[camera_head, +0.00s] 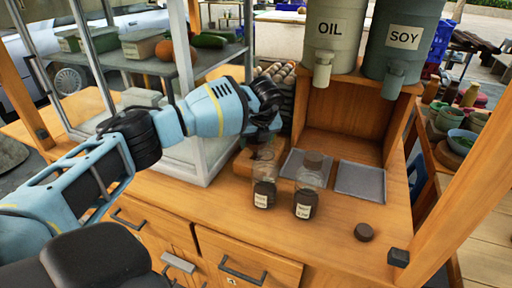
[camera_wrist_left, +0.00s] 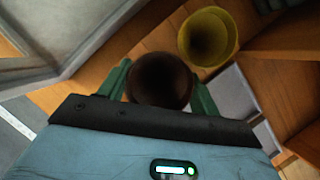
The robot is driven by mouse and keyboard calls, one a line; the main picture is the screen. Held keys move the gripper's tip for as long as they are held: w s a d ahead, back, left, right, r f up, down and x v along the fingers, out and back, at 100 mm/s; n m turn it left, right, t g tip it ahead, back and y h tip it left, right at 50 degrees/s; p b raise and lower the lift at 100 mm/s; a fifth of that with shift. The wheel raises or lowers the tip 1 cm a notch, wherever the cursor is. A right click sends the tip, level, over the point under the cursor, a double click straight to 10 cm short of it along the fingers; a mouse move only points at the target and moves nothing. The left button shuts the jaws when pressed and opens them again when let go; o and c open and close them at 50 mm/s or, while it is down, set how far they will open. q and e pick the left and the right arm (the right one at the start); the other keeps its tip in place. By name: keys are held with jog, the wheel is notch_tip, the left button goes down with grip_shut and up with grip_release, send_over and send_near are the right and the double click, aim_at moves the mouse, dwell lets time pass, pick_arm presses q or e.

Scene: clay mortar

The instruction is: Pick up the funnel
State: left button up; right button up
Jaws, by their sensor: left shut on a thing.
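My left gripper (camera_head: 268,138) is over the wooden counter, beside the glass case and just above the left jar. My right gripper is not in view.
A second labelled jar (camera_head: 306,203) stands to the right. Two grey trays, one at the right (camera_head: 360,181), lie behind. A dark lid (camera_head: 364,232) lies near the front.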

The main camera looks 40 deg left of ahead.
pick_arm(q)
notch_tip(320, 180, up, 7)
jog(key=shift+r, duration=0.1)
jog(key=shift+r, duration=0.1)
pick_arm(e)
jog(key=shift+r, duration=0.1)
pick_arm(q)
jog(key=shift+r+p, duration=1.4)
jog(key=shift+r, duration=1)
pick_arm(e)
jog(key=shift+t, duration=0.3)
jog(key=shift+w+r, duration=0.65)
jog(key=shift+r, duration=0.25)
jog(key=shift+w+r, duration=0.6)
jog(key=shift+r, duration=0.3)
